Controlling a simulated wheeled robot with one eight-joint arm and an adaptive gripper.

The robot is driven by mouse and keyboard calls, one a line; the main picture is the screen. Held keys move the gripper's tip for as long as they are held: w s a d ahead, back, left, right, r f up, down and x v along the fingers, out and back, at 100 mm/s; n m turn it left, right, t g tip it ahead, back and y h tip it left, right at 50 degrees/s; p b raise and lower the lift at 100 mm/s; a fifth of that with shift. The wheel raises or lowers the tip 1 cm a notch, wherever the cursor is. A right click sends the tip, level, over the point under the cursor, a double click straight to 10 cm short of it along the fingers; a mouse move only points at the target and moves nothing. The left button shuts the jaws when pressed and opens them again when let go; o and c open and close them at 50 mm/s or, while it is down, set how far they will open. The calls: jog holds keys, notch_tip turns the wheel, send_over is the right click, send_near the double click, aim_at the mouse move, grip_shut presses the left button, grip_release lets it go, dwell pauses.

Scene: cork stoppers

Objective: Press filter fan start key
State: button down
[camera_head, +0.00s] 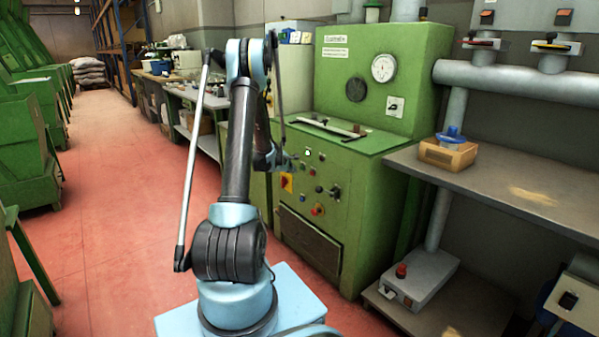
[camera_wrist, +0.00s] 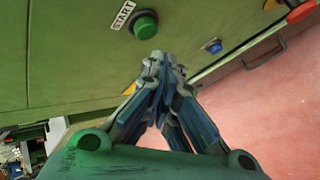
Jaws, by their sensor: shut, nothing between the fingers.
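In the wrist view a round green button (camera_wrist: 146,25) sits on a green panel, with a white label reading START (camera_wrist: 123,15) beside it. My gripper (camera_wrist: 158,64) is shut and empty, its fingertips just below the green button in the picture. I cannot tell whether they touch the panel; the button's face shows clear of them. In the head view my gripper (camera_head: 290,160) is small, at the front of the green machine (camera_head: 365,187). I cannot make out the START label there.
A blue button (camera_wrist: 211,46) and a red part (camera_wrist: 301,11) lie right of my fingertips in the wrist view. A yellow part is half hidden behind my gripper. A grey shelf (camera_head: 490,185) stands right of the machine. Red floor (camera_head: 110,200) is open on the left.

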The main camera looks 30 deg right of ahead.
jog(key=a, duration=0.4)
jog(key=shift+s, duration=0.15)
dwell(0.8)
jog(key=s+a+r+m+y, duration=0.1)
jog(key=s+a+r, duration=0.4)
jog(key=a, duration=0.4)
jog(key=s+a+r+m+y, duration=0.25)
jog(key=a+r, duration=0.35)
jog(key=a, duration=0.3)
jog(key=s+a+r+y, duration=0.1)
jog(key=s+a+r, duration=0.4)
jog(key=a, duration=0.5)
jog(key=s+a+r+m+y, duration=0.2)
jog(key=s+a, duration=1.1)
jog(key=s, duration=0.1)
jog(key=s+a+f+m+g+y, duration=0.1)
jog(key=s+a+f, duration=0.2)
jog(key=s, duration=0.5)
jog(key=s+a+f+m+g+y, duration=0.1)
jog(key=s+a+f, duration=0.2)
jog(key=s+a, duration=0.3)
jog(key=shift+s+f, duration=0.15)
jog(key=shift+s, duration=0.85)
